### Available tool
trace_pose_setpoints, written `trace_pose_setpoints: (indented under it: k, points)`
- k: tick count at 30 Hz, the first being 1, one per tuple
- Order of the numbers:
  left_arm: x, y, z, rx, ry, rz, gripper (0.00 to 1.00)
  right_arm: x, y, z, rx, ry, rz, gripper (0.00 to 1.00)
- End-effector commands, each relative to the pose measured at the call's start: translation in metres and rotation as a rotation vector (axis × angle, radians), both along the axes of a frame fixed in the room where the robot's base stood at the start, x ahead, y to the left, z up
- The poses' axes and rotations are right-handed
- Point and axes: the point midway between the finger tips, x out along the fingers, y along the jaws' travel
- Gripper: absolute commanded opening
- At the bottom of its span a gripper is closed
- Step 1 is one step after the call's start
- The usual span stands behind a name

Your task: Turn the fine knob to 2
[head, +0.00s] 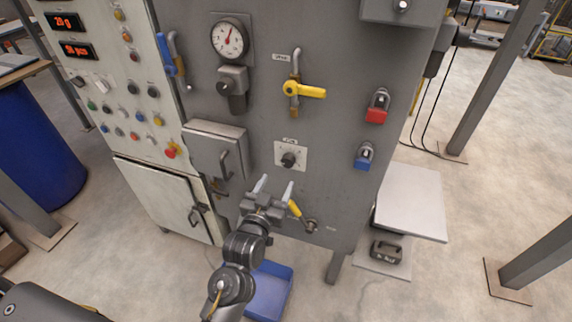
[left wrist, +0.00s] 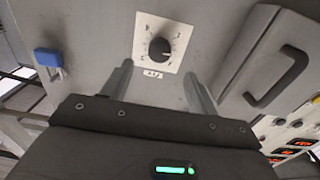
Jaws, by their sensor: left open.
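The fine knob (head: 288,160) is a black knob on a white square dial plate on the grey machine front. It also shows in the left wrist view (left wrist: 159,48), upside down there, with its plate between and beyond my fingertips. The dial marks are too small to read. My left gripper (head: 275,187) is open and empty, just below the knob in the head view. In the left wrist view its two fingers (left wrist: 158,80) point toward the plate and are apart from the knob. My right gripper is not in view.
A yellow-handled valve (head: 304,91) sits above the knob, and another yellow lever (head: 295,209) is close beside my left gripper. A grey box with a handle (head: 216,150) is to the left. Red (head: 377,108) and blue (head: 365,155) padlocks hang at right. A blue bin (head: 270,290) stands below.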

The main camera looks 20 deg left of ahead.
Motion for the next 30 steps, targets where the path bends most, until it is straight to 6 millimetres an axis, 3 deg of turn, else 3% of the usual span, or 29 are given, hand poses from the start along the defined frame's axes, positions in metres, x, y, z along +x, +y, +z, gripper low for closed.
trace_pose_setpoints:
  k: [6,13,26,30]
  points:
    - [0.043,-0.003,0.002,-0.001,0.001,-0.001,0.59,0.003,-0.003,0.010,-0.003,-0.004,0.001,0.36]
    - [0.075,-0.005,0.001,-0.001,0.002,-0.001,0.59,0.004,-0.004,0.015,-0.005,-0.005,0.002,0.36]
    - [0.086,-0.006,0.000,-0.001,0.002,-0.001,0.59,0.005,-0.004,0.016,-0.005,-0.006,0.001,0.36]
    - [0.086,-0.006,0.000,-0.001,0.002,-0.001,0.43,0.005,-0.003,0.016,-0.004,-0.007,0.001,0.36]
